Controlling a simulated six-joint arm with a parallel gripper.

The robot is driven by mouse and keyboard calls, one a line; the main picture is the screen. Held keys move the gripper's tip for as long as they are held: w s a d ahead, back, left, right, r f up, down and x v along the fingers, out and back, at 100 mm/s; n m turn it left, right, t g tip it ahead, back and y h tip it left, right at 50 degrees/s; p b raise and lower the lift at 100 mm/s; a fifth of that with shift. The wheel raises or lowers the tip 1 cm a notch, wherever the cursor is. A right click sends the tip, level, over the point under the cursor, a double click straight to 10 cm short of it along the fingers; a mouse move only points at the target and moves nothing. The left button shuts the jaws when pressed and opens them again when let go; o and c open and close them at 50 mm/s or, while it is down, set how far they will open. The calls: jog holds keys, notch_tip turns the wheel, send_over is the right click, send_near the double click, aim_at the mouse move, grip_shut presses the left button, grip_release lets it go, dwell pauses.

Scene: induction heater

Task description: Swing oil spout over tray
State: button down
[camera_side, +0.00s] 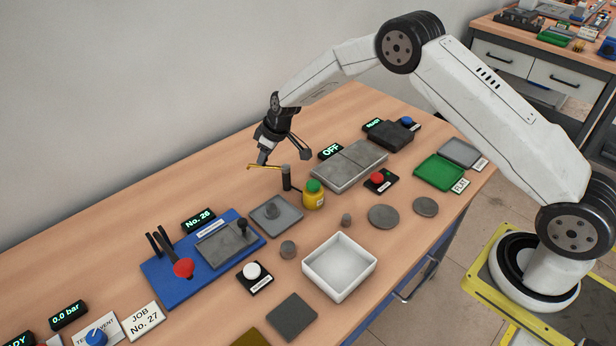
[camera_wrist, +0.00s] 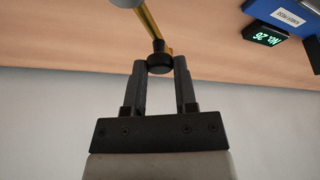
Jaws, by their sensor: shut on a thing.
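My gripper (camera_side: 262,160) is at the spout's free end. In the wrist view my gripper (camera_wrist: 159,68) is shut on a black knob (camera_wrist: 158,60) at the end of the brass spout (camera_wrist: 150,22). A flat grey tray (camera_side: 290,219) with a small dark peg lies in front of the post. A white square tray (camera_side: 312,284) stands nearer the front. Which tray the task means is not clear.
A yellow bottle with a green cap (camera_side: 314,196) stands just right of the post. A blue fixture (camera_side: 163,277) with a red knob lies to the left. Grey blocks (camera_side: 347,168) lie behind right, beside a red button (camera_side: 377,178). The wall is behind.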

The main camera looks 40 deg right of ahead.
jog(key=s+n+g+y, duration=0.2)
jog(key=s+n+g, duration=0.4)
jog(key=n, duration=1.1)
jog(key=shift+s+a, duration=0.4)
jog(key=shift+s, duration=0.25)
jog(key=shift+n, duration=0.3)
jog(key=shift+c, duration=2)
grip_release()
jog(key=shift+r, duration=0.1)
jog(key=v, duration=0.7)
jog(key=shift+d+r, duration=0.15)
jog(key=shift+r, duration=0.15)
